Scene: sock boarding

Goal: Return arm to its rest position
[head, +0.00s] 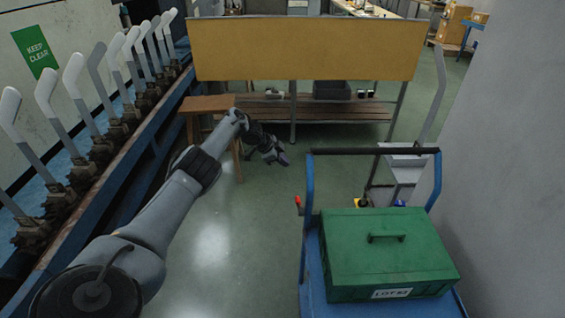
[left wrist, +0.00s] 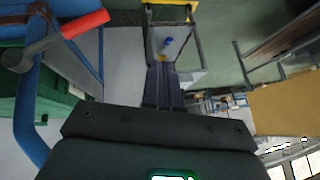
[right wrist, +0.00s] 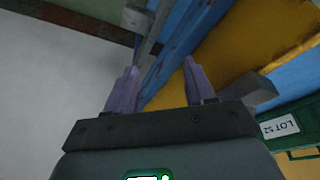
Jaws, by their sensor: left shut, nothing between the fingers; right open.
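My left arm reaches from the lower left of the head view over the open floor. Its gripper (head: 279,156) hangs low in front of the shelf bench, apart from everything around it. In the left wrist view its two fingers (left wrist: 163,86) are together with nothing between them. My right gripper is outside the head view. In the right wrist view its two purple-grey fingers (right wrist: 160,86) stand wide apart and the gap is empty. Behind them are a yellow surface (right wrist: 235,50) and a blue beam (right wrist: 180,40).
A rail (head: 122,165) with a row of grey-white leg forms (head: 75,75) runs along the left. A blue trolley (head: 309,230) carries a green lidded case (head: 385,245) at lower right. A yellow board (head: 300,48) and slatted shelf (head: 320,108) stand behind. Floor (head: 235,235) between is clear.

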